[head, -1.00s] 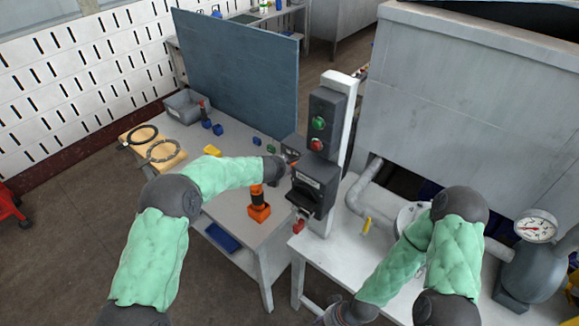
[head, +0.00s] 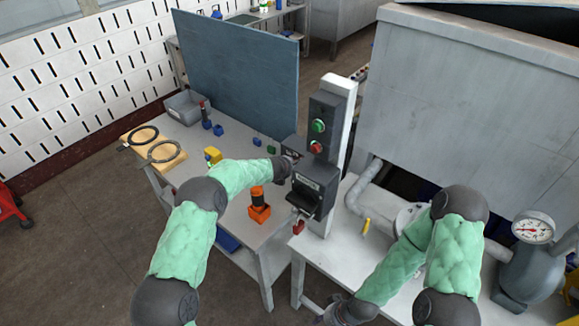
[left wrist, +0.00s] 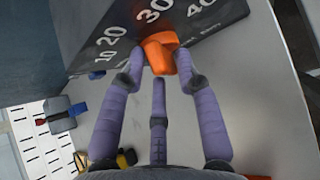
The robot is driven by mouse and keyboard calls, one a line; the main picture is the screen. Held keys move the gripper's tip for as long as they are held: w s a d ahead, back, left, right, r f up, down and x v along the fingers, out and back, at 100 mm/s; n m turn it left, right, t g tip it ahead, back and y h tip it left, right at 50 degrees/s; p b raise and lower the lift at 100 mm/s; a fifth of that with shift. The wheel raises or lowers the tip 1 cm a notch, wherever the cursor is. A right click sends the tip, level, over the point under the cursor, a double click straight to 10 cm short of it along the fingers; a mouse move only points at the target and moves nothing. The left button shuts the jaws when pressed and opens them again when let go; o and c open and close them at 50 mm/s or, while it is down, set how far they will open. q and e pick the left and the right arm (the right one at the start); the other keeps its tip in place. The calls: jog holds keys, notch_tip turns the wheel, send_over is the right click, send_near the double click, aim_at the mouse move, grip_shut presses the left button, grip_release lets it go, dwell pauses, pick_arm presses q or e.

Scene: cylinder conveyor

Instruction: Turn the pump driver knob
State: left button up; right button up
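The orange pump driver knob (left wrist: 161,52) is in the left wrist view, on the face of a dark box (left wrist: 98,25) marked with white numbers 10 to 40. My left gripper (left wrist: 160,78) is right in front of it, with purple fingers apart on either side of the knob's near end. The right fingertip is very close to the knob; contact is unclear. In the head view my left gripper (head: 284,168) is at the dark box (head: 293,144), and the knob cannot be made out. My right gripper (head: 340,312) is low at the bottom edge, its fingers unclear.
A post with green and red buttons (head: 318,126) stands just right of my left gripper. An orange-and-black tool (head: 259,208) stands on the grey table below my left forearm. A white table (head: 335,250) with pipes and a gauge (head: 534,229) is at right.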

pick_arm(q)
grip_shut()
jog(key=b, duration=0.4)
jog(key=m+t+y+b, duration=0.1)
jog(key=b, duration=0.3)
jog(key=shift+s+d+f, duration=0.15)
jog(key=shift+d+f, duration=0.05)
jog(key=shift+f, duration=0.1)
jog(key=shift+r+y+b, duration=0.1)
jog(key=shift+y+b, duration=0.2)
jog(key=shift+b, duration=0.55)
jog(key=shift+t, duration=0.3)
jog(key=shift+r, duration=0.1)
grip_release()
jog(key=shift+r, duration=0.1)
